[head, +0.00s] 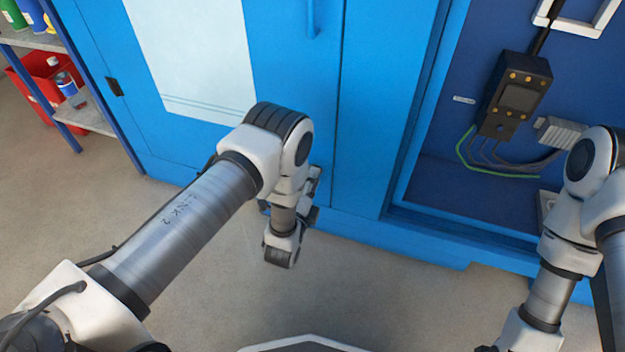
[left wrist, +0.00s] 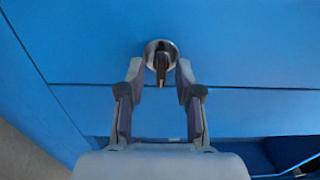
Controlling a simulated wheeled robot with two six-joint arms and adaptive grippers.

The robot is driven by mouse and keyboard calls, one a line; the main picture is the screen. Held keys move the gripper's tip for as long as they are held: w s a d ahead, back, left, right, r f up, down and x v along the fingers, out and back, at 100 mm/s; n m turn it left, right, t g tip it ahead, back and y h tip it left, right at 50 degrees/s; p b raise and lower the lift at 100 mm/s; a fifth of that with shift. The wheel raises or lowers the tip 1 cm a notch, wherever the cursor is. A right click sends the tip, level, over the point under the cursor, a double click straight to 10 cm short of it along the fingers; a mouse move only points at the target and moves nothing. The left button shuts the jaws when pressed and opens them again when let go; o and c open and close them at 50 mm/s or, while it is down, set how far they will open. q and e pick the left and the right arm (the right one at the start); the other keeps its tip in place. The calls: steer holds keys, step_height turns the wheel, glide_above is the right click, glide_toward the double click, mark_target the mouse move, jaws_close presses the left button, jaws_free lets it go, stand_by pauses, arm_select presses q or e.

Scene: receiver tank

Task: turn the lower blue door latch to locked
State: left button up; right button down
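The latch (left wrist: 161,55) shows in the left wrist view as a round metal plate with a dark lever on the blue door (left wrist: 90,30). The lever points down in that picture, just above the horizontal seam. My left gripper (left wrist: 159,78) is open, with one fingertip on each side of the lever and gaps between. I cannot tell how deep the fingertips reach along it. In the head view my left arm hides the latch and most of the gripper at the bottom of the cabinet door (head: 290,60). My right gripper is not in view.
An open blue bay at the right holds a black control box (head: 515,95) with cables. A shelf with bottles and a red bin (head: 42,75) stands at the far left. The grey floor (head: 390,290) in front of the cabinet is clear.

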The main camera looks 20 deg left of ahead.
arm_select(q)
steer(key=s, duration=0.7)
steer(key=shift+s, duration=0.3)
steer(key=shift+a, duration=0.1)
